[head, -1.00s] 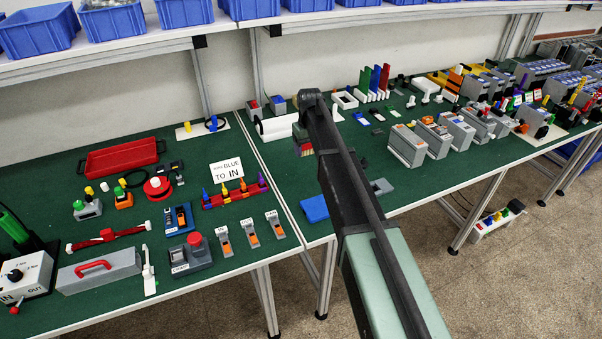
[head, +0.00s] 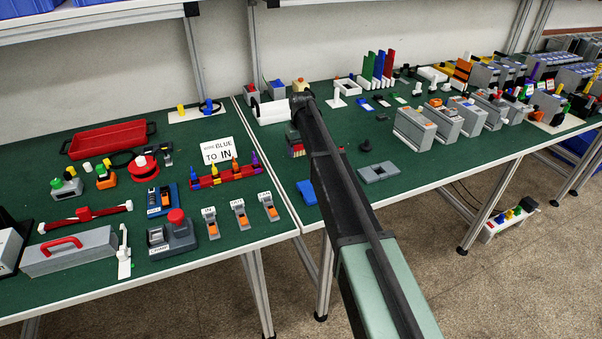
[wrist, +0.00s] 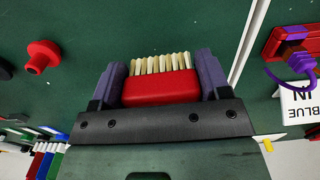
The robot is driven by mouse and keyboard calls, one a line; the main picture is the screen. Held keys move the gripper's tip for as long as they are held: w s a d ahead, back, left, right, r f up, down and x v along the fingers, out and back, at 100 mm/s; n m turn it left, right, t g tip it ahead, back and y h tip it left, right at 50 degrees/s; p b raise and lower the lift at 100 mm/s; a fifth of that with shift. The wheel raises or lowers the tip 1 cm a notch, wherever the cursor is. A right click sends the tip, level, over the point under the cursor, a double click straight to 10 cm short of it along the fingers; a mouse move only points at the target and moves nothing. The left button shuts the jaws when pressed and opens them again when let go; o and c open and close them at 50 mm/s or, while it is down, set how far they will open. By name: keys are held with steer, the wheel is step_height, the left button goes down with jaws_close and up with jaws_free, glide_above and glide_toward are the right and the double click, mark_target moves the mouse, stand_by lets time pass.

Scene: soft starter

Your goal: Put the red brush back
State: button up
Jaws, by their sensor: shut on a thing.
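The red brush (wrist: 160,90) with pale bristles sits between the two purple-grey fingers of my gripper (wrist: 161,72) in the wrist view. The fingers are shut on the sides of its red body, and the bristles point away from the palm. In the head view my arm hides most of the gripper; a bit of the brush (head: 297,151) shows left of the arm's end, over the right-hand green table (head: 345,215). I cannot tell its height above the table.
A grey block with a square recess (head: 378,172) and a blue pad (head: 306,191) lie near the front edge. Red, green and blue upright panels (head: 378,66) stand at the back. Grey devices (head: 414,128) fill the right. A colourful rack (head: 226,178) stands on the left table.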

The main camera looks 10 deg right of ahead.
mark_target(301, 164)
step_height(301, 164, down, 4)
steer(key=b, duration=0.4)
steer(key=shift+f, duration=0.25)
steer(key=shift+r, duration=0.3)
steer(key=shift+f, duration=0.2)
steer(key=o, duration=0.8)
